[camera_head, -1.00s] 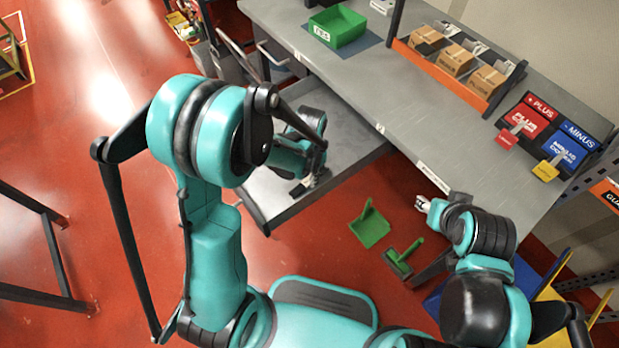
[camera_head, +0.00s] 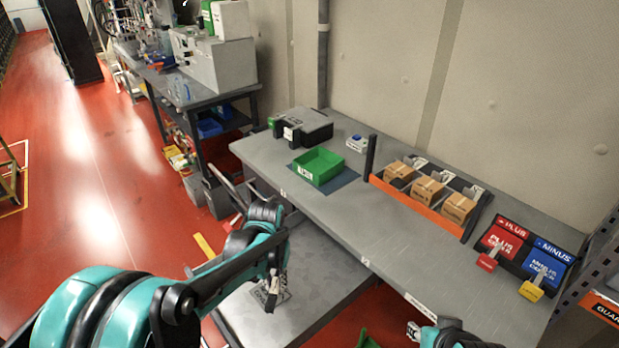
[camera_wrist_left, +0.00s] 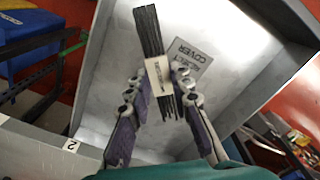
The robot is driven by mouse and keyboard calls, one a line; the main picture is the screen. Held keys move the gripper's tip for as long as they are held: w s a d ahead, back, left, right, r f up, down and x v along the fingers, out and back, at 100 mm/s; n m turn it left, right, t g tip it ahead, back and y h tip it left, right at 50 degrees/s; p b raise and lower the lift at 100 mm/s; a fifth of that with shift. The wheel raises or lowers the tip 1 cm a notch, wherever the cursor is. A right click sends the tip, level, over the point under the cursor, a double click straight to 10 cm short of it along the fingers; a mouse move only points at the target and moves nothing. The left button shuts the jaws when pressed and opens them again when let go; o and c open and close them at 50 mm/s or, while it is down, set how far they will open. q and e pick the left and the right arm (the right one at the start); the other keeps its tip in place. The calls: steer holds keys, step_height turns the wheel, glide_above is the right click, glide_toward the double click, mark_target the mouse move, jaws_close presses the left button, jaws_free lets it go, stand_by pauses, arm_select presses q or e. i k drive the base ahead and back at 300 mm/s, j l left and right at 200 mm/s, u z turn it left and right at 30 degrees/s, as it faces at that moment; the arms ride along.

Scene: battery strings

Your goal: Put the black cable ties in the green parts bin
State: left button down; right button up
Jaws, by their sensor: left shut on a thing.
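The black cable ties (camera_wrist_left: 152,45) are a bundle of dark strips with a pale band around the middle, seen in the left wrist view. My left gripper (camera_wrist_left: 160,85) is shut on the bundle, one finger on each side of the band. In the head view my left gripper (camera_head: 273,288) is over the open grey drawer below the bench; the ties are hard to make out there. The green parts bin (camera_head: 318,167) stands on the bench on a dark mat, above and to the right of this gripper; its inside looks empty. My right gripper (camera_head: 414,331) shows only partly at the bottom edge.
The open drawer (camera_head: 325,285) sticks out under the bench (camera_head: 340,215) front. A label plate (camera_wrist_left: 187,58) lies in it. A dark case (camera_head: 305,125) stands behind the bin. An orange-fronted rack (camera_head: 415,205) with cardboard boxes and red and blue holders stand to the right.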

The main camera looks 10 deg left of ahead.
mark_target(319, 170)
steer(key=j+u, duration=0.2)
steer(key=u, duration=0.25)
steer(key=j+u, duration=0.2)
steer(key=u, duration=0.25)
steer(key=j+u, duration=0.2)
steer(key=u, duration=0.2)
steer(key=i+j+u, duration=0.2)
steer(key=i+j, duration=0.25)
steer(key=j, duration=0.2)
steer(key=i+j+u, duration=0.25)
steer(key=i+j, duration=0.25)
steer(key=i+z, duration=0.8)
steer(key=i+j+z, duration=0.15)
steer(key=z, duration=0.25)
steer(key=i+j+z, duration=0.5)
steer(key=z, duration=0.35)
steer(key=i+j+z, duration=0.2)
steer(key=z, duration=0.25)
steer(key=i+j+z, duration=0.2)
steer(key=z, duration=0.3)
steer(key=i+j+z, duration=0.1)
steer(key=j+z, duration=0.2)
steer(key=z, duration=0.15)
steer(key=j+z, duration=0.25)
steer(key=z, duration=0.2)
steer(key=i+j, duration=0.05)
